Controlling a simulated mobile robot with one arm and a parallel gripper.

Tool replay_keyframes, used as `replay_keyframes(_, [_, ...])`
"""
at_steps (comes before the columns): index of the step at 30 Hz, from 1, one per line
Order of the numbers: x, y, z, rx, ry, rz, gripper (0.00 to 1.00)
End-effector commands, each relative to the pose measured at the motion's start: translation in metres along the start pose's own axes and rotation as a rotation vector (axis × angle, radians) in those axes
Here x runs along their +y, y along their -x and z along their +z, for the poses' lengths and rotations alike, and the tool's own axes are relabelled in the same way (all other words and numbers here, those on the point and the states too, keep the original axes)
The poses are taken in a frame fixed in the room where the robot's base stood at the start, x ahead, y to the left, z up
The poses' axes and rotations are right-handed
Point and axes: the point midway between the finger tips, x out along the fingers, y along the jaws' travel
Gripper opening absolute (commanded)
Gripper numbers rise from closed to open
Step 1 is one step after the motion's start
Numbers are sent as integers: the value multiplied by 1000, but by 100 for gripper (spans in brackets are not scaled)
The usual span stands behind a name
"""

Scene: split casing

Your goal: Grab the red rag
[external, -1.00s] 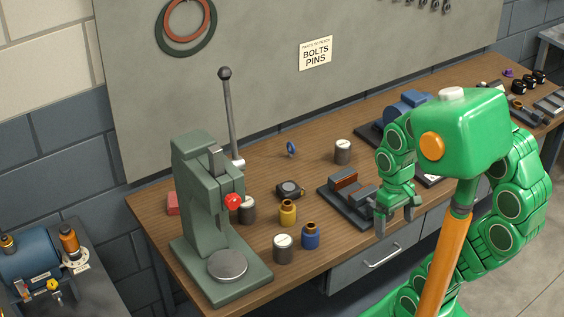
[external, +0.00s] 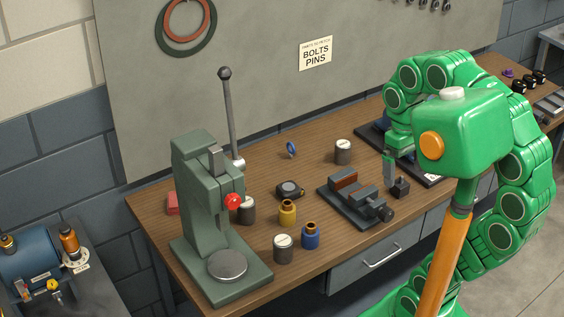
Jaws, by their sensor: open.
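A small red item (external: 172,203), perhaps the folded red rag, lies at the left end of the workbench behind the green press; the press hides part of it. My gripper (external: 391,172) is open and seems empty, above the right half of the bench, far to the right of the red item. One grey finger shows pointing down; the rest is hard to make out behind my green head. A small dark block (external: 400,188) sits just below and beside the finger; I cannot tell whether they touch.
The press (external: 195,195) with its tall lever stands between the red item and my gripper. A dark vise (external: 350,205), several small canisters and a tape measure (external: 289,190) stand mid-bench. Bare wood (external: 265,165) shows along the back.

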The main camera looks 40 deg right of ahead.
Motion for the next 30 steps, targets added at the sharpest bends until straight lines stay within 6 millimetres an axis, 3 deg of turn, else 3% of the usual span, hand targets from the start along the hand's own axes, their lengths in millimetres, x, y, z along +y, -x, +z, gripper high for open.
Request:
replay_keyframes(14, [-42, 18, -66, 52, -117, -129, 100])
replay_keyframes(17, [-58, 23, -89, 64, -164, -179, 100])
replay_keyframes(30, [-146, 55, -219, 56, -481, -494, 100])
